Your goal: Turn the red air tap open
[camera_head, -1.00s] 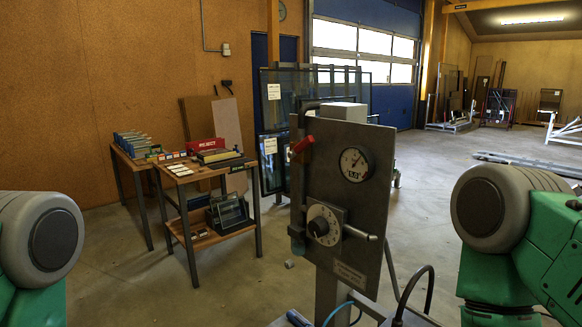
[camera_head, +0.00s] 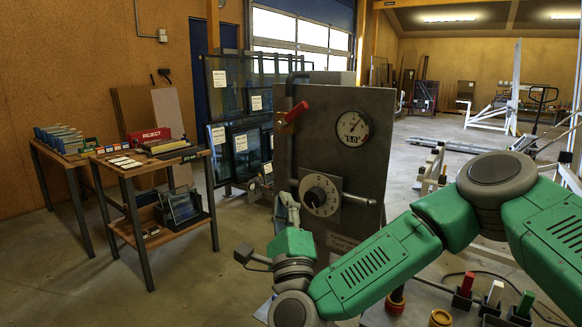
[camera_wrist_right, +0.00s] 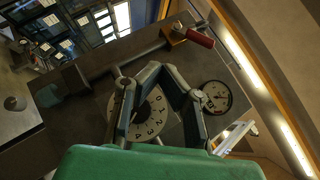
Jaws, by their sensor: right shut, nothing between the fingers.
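The red air tap (camera_head: 293,114) is at the upper left edge of an upright dark metal panel (camera_head: 372,182). Its red lever slants up to the right. In the right wrist view the red lever (camera_wrist_right: 196,37) lies beyond the fingers, toward the upper right. My right gripper (camera_head: 284,197) is at the panel's lower left, below the tap and beside the dial. In the right wrist view its fingers (camera_wrist_right: 157,72) converge, shut and empty, apart from the lever. They partly cover the numbered dial (camera_wrist_right: 152,118). My left gripper is out of view.
The panel carries a round gauge (camera_head: 352,129) and a numbered dial with a black knob (camera_head: 315,197). A pipe runs along its left side. A wooden workbench with a red REJECT box (camera_head: 150,136) stands at left. Open floor lies between bench and panel.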

